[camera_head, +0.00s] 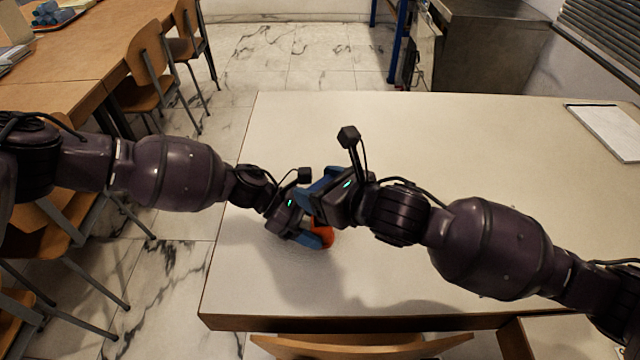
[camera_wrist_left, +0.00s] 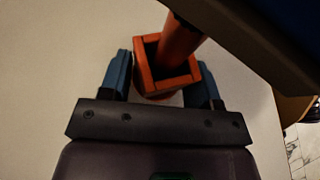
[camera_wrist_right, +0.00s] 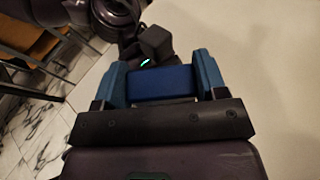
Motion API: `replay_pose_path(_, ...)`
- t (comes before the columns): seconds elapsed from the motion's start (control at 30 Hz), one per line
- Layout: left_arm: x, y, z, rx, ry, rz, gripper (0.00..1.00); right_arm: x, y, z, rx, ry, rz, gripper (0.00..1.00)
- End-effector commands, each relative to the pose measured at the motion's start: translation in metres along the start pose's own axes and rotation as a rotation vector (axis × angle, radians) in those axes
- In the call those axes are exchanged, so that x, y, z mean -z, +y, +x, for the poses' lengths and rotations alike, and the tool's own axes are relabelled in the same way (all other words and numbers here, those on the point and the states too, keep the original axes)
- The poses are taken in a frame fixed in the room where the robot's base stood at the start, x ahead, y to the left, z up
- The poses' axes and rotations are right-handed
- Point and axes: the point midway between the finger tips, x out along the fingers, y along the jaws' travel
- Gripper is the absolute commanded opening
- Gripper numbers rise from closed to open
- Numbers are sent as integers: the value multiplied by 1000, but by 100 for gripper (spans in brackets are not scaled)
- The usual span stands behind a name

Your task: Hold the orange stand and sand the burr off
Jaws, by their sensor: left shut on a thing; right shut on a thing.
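The orange stand (camera_head: 327,236) is on the table near its front left, mostly hidden by my grippers. In the left wrist view it has a square, hollow-topped base (camera_wrist_left: 146,66) with a round orange post (camera_wrist_left: 180,40) rising from it. My left gripper (camera_head: 318,238) is shut on the base, one blue finger on each side. My right gripper (camera_head: 320,188) is above and is shut on a blue block (camera_wrist_right: 161,82). A dark shape crosses the post's upper part in the left wrist view. The burr and any contact between block and post are hidden.
The pale table (camera_head: 480,140) is clear to the back and right. A white tablet-like board (camera_head: 610,130) lies at its far right. A wooden chair (camera_head: 360,346) is at the front edge. Other chairs (camera_head: 150,65) and wooden tables (camera_head: 90,45) stand at left.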

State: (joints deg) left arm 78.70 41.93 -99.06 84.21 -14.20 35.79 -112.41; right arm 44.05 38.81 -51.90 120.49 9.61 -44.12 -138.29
Motion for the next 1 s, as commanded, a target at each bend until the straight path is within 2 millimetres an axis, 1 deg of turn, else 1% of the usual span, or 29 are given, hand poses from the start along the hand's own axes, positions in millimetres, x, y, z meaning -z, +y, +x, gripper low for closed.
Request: replay_pose_path(1.0, 0, 0, 0, 0, 0, 0, 44, 10, -1, 4, 0, 1, 0, 41)
